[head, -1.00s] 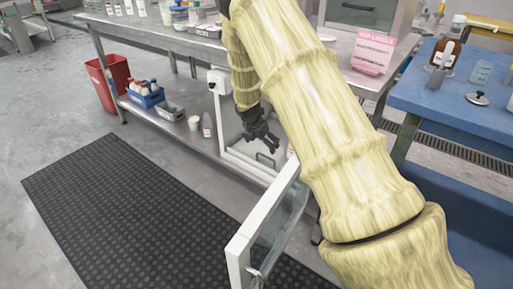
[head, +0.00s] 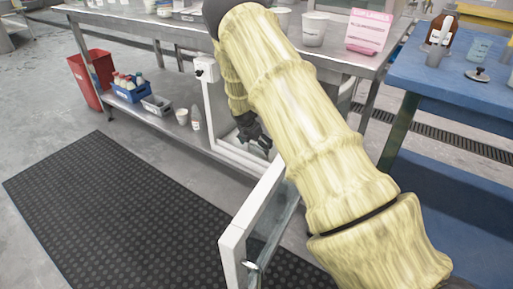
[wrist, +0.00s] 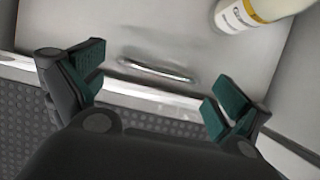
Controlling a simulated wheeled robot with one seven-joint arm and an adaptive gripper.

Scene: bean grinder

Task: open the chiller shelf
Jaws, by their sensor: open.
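The chiller is a white-framed cabinet (head: 213,115) under the steel bench, and its glass door (head: 240,225) stands open toward me. In the wrist view, the chiller shelf (wrist: 180,30) is a pale grey panel with a curved silver handle (wrist: 155,71). My gripper (head: 257,138) is inside the chiller opening, low over the shelf. In the wrist view, my gripper (wrist: 157,78) is open, with its green-padded fingers on either side of the handle. I cannot tell the remaining depth between them. In the head view my gripper and arm hide the handle.
A bottle with a yellow band (wrist: 250,12) is at the upper right of the wrist view. A blue table (head: 440,90) is at right. The black mat (head: 100,200) is clear.

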